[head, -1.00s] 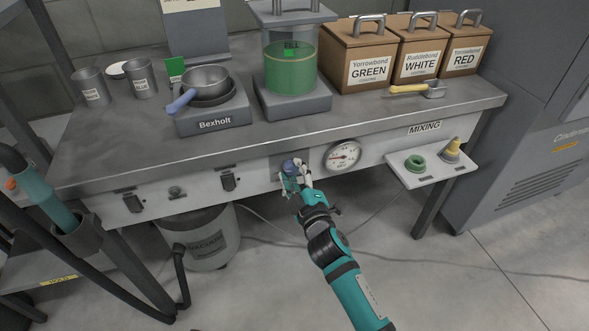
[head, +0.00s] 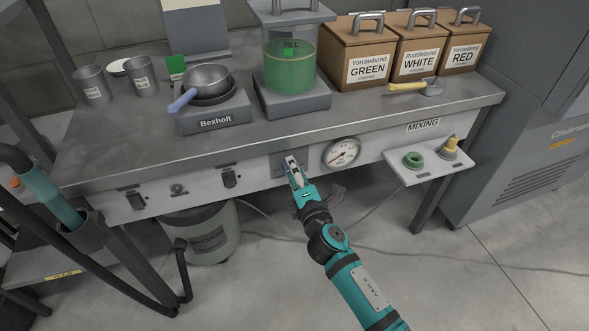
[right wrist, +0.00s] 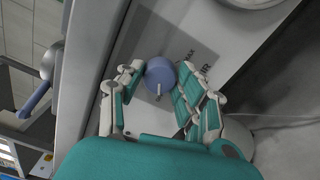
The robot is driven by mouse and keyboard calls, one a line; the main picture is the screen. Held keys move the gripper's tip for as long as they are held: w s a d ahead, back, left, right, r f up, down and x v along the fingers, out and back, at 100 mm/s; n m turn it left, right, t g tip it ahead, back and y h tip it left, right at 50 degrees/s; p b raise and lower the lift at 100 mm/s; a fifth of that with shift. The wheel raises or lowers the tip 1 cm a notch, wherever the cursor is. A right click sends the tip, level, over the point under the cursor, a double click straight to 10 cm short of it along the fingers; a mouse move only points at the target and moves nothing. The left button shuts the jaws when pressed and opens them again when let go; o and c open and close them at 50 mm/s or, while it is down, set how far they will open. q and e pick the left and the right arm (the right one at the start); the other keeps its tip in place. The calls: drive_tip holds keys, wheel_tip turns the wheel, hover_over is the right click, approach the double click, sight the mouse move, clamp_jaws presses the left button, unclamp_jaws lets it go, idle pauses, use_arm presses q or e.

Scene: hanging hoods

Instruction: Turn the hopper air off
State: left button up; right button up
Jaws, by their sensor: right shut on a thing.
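My right gripper (head: 292,164) is at this knob, left of the round gauge (head: 342,153). In the right wrist view my gripper (right wrist: 158,92) has its fingers on both sides of the knob and is shut on it. In the head view the gripper hides the knob. The gauge needle is too small to read surely. My left gripper is not in view.
A hopper (head: 290,68) with green contents stands on the bench above. A small shelf (head: 425,172) juts out right of the gauge. A vacuum (head: 208,238) stands on the floor below.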

drive_tip(key=shift+n, duration=0.3)
drive_tip(key=o, duration=1.1)
drive_tip(key=shift+o, duration=0.2)
drive_tip(key=v, duration=1.2)
